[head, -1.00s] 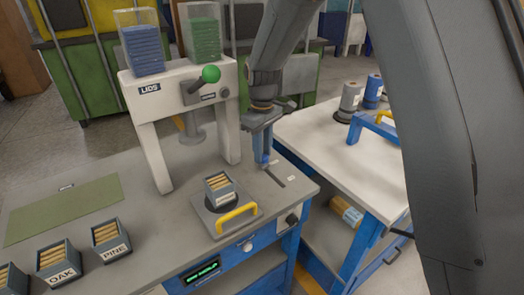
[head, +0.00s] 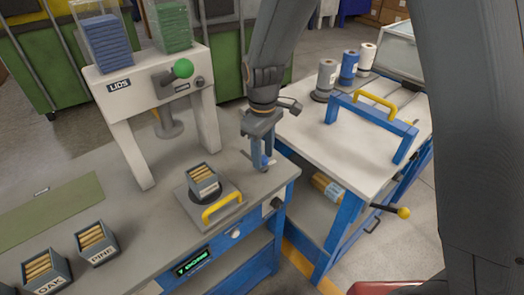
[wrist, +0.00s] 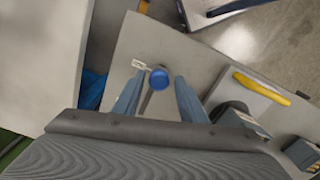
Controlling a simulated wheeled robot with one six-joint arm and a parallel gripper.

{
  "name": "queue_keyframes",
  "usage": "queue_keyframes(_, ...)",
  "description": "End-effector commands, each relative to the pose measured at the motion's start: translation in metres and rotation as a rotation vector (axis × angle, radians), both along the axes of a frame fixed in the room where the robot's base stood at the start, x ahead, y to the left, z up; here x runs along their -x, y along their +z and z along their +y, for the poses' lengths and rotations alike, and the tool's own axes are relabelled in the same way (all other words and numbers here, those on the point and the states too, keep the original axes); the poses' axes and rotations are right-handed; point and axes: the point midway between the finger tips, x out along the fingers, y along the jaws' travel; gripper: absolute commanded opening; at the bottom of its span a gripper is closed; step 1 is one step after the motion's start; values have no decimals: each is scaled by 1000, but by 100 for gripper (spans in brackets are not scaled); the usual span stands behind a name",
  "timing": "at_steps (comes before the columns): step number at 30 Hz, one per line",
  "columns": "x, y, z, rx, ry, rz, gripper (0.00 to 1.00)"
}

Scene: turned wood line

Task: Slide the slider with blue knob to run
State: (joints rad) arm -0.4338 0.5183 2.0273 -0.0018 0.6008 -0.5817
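The slider's blue knob (head: 264,161) is at the right end of the grey bench, near its corner. In the wrist view the knob (wrist: 159,79) is at one end of a dark slot (wrist: 147,101), beside a small white label (wrist: 140,65) too small to read. My gripper (head: 262,165) points down around the knob. In the wrist view my gripper (wrist: 160,78) has one finger on each side of the knob, with a visible gap on both sides. The fingers are apart and the gripper looks open.
A small box of wooden pieces (head: 203,182) sits on a plate with a yellow handle (head: 221,208). The LIDS press (head: 147,85) stands behind left. A white-topped table (head: 330,150) with a blue frame (head: 371,120) is to the right. A display (head: 193,263) is on the bench front.

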Motion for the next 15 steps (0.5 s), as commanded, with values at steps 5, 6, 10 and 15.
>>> queue_keyframes(5,-1,0,1,-2,0,-2,44)
queue_keyframes(6,-1,0,1,-2,0,-2,44)
queue_keyframes(10,-1,1,2,-2,0,-4,44)
queue_keyframes(15,-3,17,2,-4,0,-7,44)
